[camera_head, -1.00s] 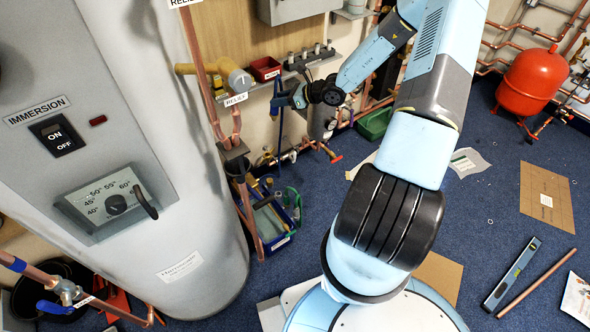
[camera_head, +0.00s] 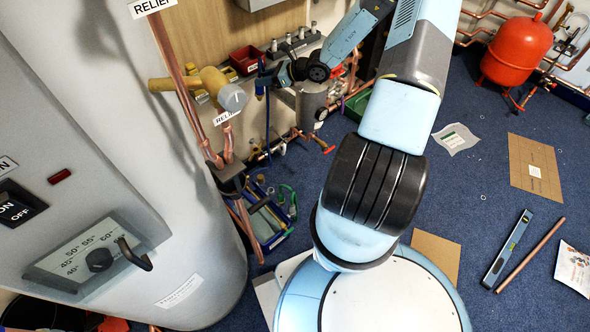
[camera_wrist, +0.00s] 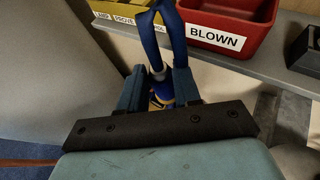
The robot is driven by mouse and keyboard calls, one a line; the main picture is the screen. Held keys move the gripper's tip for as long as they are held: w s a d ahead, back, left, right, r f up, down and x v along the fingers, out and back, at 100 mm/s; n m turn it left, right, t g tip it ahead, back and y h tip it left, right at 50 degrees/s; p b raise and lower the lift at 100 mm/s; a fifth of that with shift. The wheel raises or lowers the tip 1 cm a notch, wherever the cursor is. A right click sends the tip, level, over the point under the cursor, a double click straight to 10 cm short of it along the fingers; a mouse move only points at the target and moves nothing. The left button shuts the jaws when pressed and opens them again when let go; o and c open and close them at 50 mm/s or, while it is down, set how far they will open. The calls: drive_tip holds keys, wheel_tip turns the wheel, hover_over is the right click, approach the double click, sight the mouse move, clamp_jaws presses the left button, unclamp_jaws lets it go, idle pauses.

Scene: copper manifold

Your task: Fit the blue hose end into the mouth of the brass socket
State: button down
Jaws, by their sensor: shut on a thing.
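My gripper (camera_head: 263,83) is shut on the blue hose (camera_head: 267,118), which hangs down below it in the head view. In the wrist view the hose (camera_wrist: 152,42) passes between the two jaws of my gripper (camera_wrist: 158,84). A pale metal band on it and a small blue and yellow part (camera_wrist: 160,96) show there; I cannot tell whether that part belongs to the hose. A brass-coloured fitting (camera_head: 207,83) with a grey round end stands left of my gripper, apart from it. I cannot tell whether it is the brass socket, and no open mouth shows.
A red bin (camera_head: 244,62), labelled BLOWN in the wrist view (camera_wrist: 225,20), sits on a shelf by my gripper. Copper pipes (camera_head: 195,110) and the big grey tank (camera_head: 120,150) stand at left. A toolbox (camera_head: 268,228) lies below.

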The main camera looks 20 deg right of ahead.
drive_tip(key=s+d+f, duration=0.1)
drive_tip(key=s+f, duration=0.6)
drive_tip(key=f, duration=0.3)
drive_tip(key=s+f+g, duration=0.1)
drive_tip(key=s+f, duration=0.7)
drive_tip(key=f, duration=0.3)
drive_tip(key=s+d+f, duration=0.1)
drive_tip(key=s+f, duration=0.6)
drive_tip(key=f, duration=0.3)
drive_tip(key=w+a+f, duration=0.2)
drive_tip(key=w+a, duration=0.1)
drive_tip(key=w, duration=1.2)
drive_tip(key=w+a+f, duration=0.2)
drive_tip(key=w+a, duration=0.1)
drive_tip(key=w, duration=1.2)
drive_tip(key=shift+w+a+n, duration=0.2)
drive_tip(key=shift+w+n, duration=0.1)
drive_tip(key=shift+w, duration=0.05)
drive_tip(key=shift+s+f, duration=0.1)
drive_tip(key=shift+f, duration=0.2)
drive_tip(key=shift+s+f, duration=0.1)
drive_tip(key=shift+f, duration=0.95)
drive_tip(key=shift+f, duration=0.15)
